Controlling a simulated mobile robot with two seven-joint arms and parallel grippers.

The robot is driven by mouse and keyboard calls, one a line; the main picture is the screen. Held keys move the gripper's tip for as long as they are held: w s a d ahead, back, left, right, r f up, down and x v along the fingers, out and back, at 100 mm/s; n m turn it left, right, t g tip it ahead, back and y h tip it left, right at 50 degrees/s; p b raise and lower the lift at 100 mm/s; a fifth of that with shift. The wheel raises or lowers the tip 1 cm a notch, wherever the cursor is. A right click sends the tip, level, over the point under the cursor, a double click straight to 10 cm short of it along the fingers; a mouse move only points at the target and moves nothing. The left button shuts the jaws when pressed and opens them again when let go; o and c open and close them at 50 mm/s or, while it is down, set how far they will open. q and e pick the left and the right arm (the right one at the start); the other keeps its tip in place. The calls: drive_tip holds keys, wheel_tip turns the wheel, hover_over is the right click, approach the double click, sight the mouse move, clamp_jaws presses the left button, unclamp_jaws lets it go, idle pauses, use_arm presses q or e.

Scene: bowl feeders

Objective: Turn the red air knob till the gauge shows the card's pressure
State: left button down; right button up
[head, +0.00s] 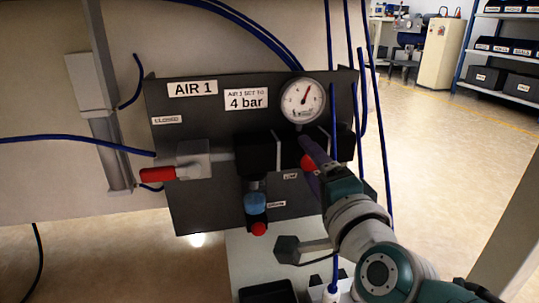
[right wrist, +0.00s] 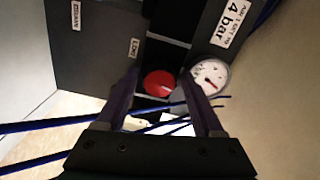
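The red air knob (right wrist: 159,83) shows between the fingers of my right gripper (right wrist: 160,72) in the right wrist view. A gap shows on each side of it, and the gripper is open. In the head view the knob (head: 307,163) is partly hidden by my right gripper (head: 313,152). The round white gauge (head: 303,101) sits above the knob; its red needle points up and slightly right, but the numbers are too small to read. It also shows in the right wrist view (right wrist: 209,77). The card (head: 246,99) reads "AIR 1 SET TO 4 bar". My left gripper is out of view.
The dark panel (head: 210,213) bears a red lever handle (head: 158,174) at left, near the "CLOSED" label. A blue bowl with a red bottom piece (head: 258,229) hangs below the middle. Blue hoses (head: 377,130) run close to the right gripper. Open floor lies at right.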

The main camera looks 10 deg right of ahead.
drive_tip(key=shift+o, duration=0.9)
drive_tip(key=shift+s, duration=0.15)
drive_tip(key=s+p, duration=0.5)
drive_tip(key=s, duration=0.4)
drive_tip(key=shift+s+d, duration=0.15)
drive_tip(key=shift+s, duration=0.15)
